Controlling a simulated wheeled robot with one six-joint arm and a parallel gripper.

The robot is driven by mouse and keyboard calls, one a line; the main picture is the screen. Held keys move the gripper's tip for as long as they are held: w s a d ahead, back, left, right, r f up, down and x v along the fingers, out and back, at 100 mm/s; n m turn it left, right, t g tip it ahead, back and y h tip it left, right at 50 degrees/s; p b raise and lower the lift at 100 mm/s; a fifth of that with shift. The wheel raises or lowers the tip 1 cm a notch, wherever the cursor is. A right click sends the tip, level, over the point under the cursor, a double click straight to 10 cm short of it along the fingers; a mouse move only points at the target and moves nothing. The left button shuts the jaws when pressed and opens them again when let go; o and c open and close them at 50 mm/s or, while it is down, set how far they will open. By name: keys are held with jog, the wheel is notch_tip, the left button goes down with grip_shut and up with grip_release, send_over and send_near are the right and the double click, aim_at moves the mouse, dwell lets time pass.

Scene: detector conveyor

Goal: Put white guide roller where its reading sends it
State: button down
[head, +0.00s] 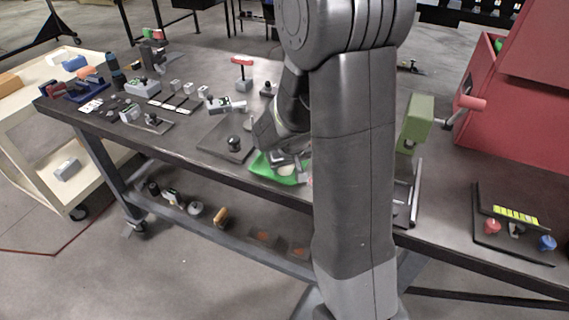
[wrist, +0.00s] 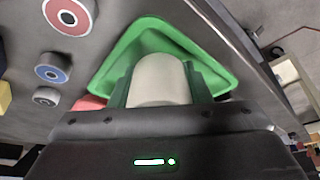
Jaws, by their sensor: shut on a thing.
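The white guide roller (wrist: 160,80) shows in the wrist view as a pale rounded cylinder between the two fingers of my gripper (wrist: 161,88). My gripper is shut on it. The roller is over or inside a green tray (wrist: 150,26); I cannot tell whether it touches the tray floor. In the head view my gripper (head: 286,160) is low at the green tray (head: 265,170) near the table's front edge. A pale patch under the gripper there looks like the roller, partly hidden by my arm. No reading is legible.
In the wrist view a red-faced roller (wrist: 68,14), a blue-faced roller (wrist: 53,70) and a smaller one (wrist: 46,96) are beside the tray. In the head view a dark plate with a black knob (head: 234,143) is left of it. A green block (head: 415,120) stands right of my arm.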

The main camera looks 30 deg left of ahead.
jog(key=shift+s+d+r, duration=0.1)
jog(key=shift+d+r, duration=0.05)
jog(key=shift+r, duration=0.1)
jog(key=shift+f+b, duration=0.4)
jog(key=shift+b, duration=0.05)
jog(key=shift+f, duration=0.2)
jog(key=c, duration=0.8)
grip_release()
jog(key=shift+o, duration=0.2)
jog(key=shift+r+p, duration=0.6)
jog(key=shift+r, duration=0.35)
jog(key=v, duration=1.1)
jog(key=shift+r+b, duration=0.2)
jog(key=shift+b, duration=0.2)
jog(key=shift+d+f, duration=0.1)
